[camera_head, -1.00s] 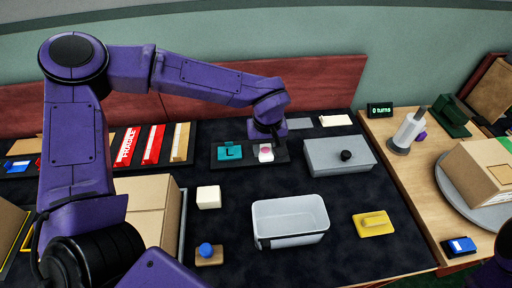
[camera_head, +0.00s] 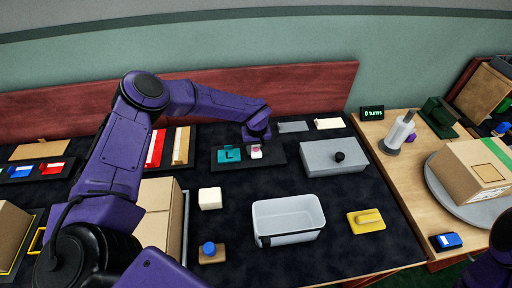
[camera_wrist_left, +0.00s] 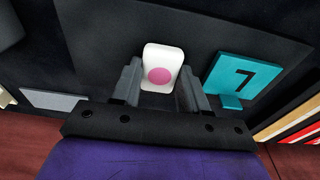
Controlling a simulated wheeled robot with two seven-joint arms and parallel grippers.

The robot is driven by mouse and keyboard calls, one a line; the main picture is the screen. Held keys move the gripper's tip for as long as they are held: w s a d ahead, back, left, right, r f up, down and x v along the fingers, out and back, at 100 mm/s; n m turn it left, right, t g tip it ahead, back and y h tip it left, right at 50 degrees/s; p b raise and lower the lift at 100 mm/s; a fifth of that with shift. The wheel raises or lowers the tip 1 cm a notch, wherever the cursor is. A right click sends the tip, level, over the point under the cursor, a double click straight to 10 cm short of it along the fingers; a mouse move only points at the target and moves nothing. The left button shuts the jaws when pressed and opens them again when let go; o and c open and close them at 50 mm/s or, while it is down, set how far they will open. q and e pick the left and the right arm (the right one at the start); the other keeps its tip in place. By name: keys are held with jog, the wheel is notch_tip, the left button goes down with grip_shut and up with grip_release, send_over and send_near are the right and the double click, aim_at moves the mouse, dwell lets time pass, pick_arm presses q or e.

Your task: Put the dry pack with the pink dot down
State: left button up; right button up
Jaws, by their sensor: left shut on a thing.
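The dry pack (camera_head: 255,154) is a small white block with a pink dot. It is at the dark tray (camera_head: 275,152) at the back middle, just right of a teal block (camera_head: 229,155) with a dark mark. My left gripper (camera_head: 257,138) is shut on the pack from behind. In the left wrist view the pack (camera_wrist_left: 162,60) sits between the two fingers (camera_wrist_left: 160,86), dot facing the camera, with the teal block (camera_wrist_left: 243,76) beside it. I cannot tell if the pack touches the tray. My right gripper is not in view.
A grey box with a black knob (camera_head: 318,157) stands right of the tray. In front are an open clear bin (camera_head: 288,238), a white cube (camera_head: 209,198), a blue-knobbed block (camera_head: 211,256) and a yellow piece (camera_head: 366,221). A carton (camera_head: 470,170) rests on the turntable at right.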

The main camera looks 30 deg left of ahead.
aim_at(256, 154)
pick_arm(q)
jog(key=shift+s+f, duration=0.15)
jog(key=shift+s, duration=0.05)
jog(key=o, duration=1)
jog(key=shift+w, duration=0.1)
jog(key=r, duration=0.4)
jog(key=s+r+b, duration=0.1)
jog(key=r, duration=0.3)
jog(key=d+r, duration=0.1)
jog(key=r, duration=0.3)
jog(key=shift+s+r, duration=0.15)
jog(key=shift+r, duration=0.05)
